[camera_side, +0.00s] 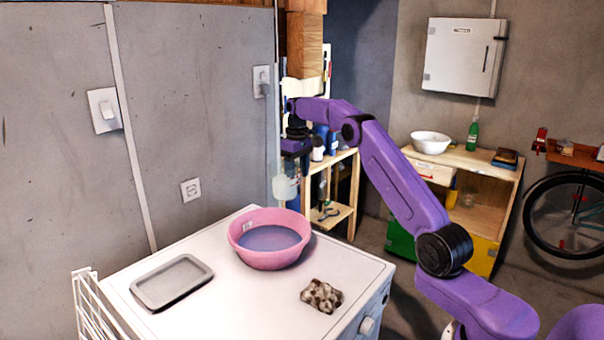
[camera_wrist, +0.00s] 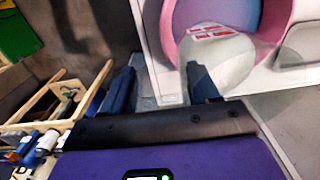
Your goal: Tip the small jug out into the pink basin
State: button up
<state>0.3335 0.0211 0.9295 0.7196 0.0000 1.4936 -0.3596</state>
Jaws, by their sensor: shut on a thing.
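The pink basin (camera_side: 270,256) stands on the white machine top in the side view, with a bluish-grey inside. Part of its pink rim (camera_wrist: 183,30) shows at the top of the wrist view. My gripper (camera_side: 292,165) points down behind and above the basin's far rim. It is shut on the small jug (camera_side: 285,188), a pale translucent vessel that hangs below the fingers and apart from the basin. The jug looks about upright; its contents are unclear. In the wrist view a pale rounded shape, seemingly the jug (camera_wrist: 230,62), overlaps the basin near my gripper (camera_wrist: 160,88).
On the white machine top (camera_side: 235,300) lie a grey tray (camera_side: 172,282) at left and a brown-and-white lump (camera_side: 321,296) at front right. A white wire rack (camera_side: 92,305) stands at the left edge. A wooden shelf with bottles (camera_side: 335,180) is behind my gripper.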

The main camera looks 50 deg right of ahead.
aim_at(274, 179)
jog(key=shift+w, duration=0.2)
jog(key=h, duration=0.5)
jog(key=shift+d+h, duration=0.2)
jog(key=shift+h, duration=0.2)
jog(key=h, duration=0.1)
jog(key=a+h, duration=0.1)
jog(key=h, duration=0.1)
jog(key=a+r+h, duration=0.1)
jog(key=h, duration=0.2)
jog(key=a+h, duration=0.1)
jog(key=shift+a+h, duration=0.3)
jog(key=shift+h, duration=0.1)
jog(key=shift+w+a+r+g+h, duration=0.1)
jog(key=shift+a+r+h, duration=0.5)
jog(key=shift+a+h, duration=0.3)
jog(key=shift+s+a+r+g+h, duration=0.1)
jog(key=shift+a+r+h, duration=0.55)
jog(key=shift+h, duration=0.4)
jog(key=shift+w+a+r+g+h, duration=0.1)
jog(key=shift+a+r+h, duration=0.4)
jog(key=shift+a+h, duration=0.4)
jog(key=shift+a+r+h, duration=0.15)
jog(key=shift+a+h, duration=0.65)
jog(key=shift+h, duration=0.15)
jog(key=shift+r, duration=0.1)
